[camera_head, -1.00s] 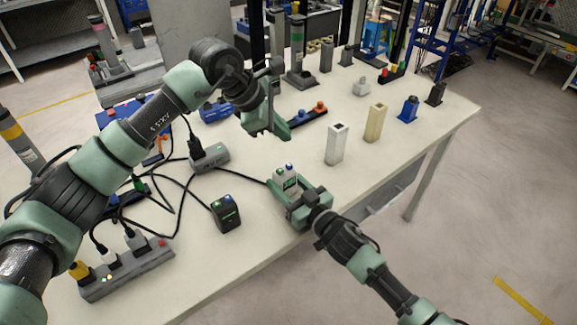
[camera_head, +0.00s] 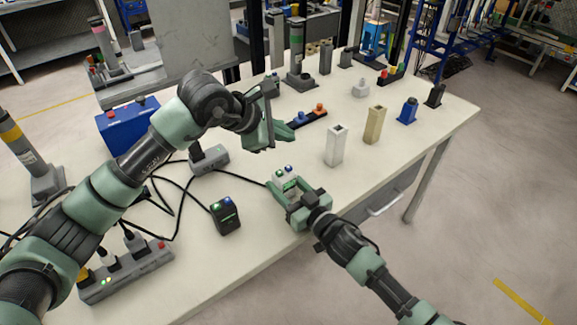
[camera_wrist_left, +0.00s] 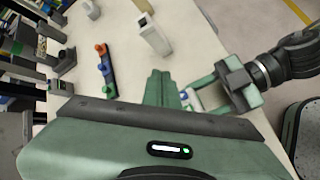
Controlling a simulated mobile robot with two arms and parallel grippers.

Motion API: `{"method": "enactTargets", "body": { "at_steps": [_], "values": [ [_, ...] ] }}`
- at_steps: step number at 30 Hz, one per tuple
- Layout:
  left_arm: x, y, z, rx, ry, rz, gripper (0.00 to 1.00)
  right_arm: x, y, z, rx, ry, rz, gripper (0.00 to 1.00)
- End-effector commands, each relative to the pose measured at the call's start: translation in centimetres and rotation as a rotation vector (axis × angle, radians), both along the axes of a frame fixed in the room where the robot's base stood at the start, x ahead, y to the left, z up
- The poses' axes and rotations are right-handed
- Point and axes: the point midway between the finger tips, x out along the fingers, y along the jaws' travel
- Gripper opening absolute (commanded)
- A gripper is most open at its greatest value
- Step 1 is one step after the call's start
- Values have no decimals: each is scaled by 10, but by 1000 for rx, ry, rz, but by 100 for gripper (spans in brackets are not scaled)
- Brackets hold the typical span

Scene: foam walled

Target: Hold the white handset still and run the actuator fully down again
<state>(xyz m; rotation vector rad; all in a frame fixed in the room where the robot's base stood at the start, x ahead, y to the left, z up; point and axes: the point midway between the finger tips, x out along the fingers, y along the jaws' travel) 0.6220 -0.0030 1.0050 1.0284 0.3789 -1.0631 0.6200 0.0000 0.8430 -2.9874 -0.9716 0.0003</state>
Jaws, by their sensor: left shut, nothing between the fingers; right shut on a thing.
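The white handset (camera_head: 287,174), with two blue buttons and a small green display, is upright near the table's front edge. My right gripper (camera_head: 287,190) is shut on it from the front. My left gripper (camera_head: 284,139) is shut and empty, above and behind the handset and apart from it. In the left wrist view, my left fingers (camera_wrist_left: 164,89) are together, and a sliver of the handset (camera_wrist_left: 189,98) shows beside my right gripper (camera_wrist_left: 226,88). A grey column with a green band (camera_head: 297,45) stands at the back; I cannot tell whether it is the actuator.
A white block (camera_head: 336,146) and a tan block (camera_head: 375,125) stand right of the handset. A black box with lit buttons (camera_head: 226,216) and a power strip (camera_head: 127,270) with cables lie left. A strip with blue and orange knobs (camera_head: 308,117) lies behind.

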Motion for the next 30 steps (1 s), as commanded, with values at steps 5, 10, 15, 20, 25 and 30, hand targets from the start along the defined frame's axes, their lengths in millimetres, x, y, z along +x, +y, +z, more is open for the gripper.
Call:
{"method": "enactTargets", "body": {
  "at_steps": [5, 10, 15, 20, 25, 30],
  "values": [
    [-1, 0, -29, 0, 6, 1, 0, 0, 0, 0, 0, 0, 0, 3],
    [0, 0, -49, 2, 3, 0, 0, 0, 0, 0, 0, 0, 0, 3],
    [0, 0, -60, 1, 1, 1, 0, 0, 0, 0, 0, 0, 0, 3],
    [0, 0, -64, 0, 1, -1, 0, 0, 0, 0, 0, 0, 0, 3],
    [0, 0, -64, 0, 1, -1, 0, 0, 0, 0, 0, 0, 0, 3],
    [0, 0, -64, 0, 1, -1, 0, 0, 0, 0, 0, 0, 0, 3]
  ]
}}
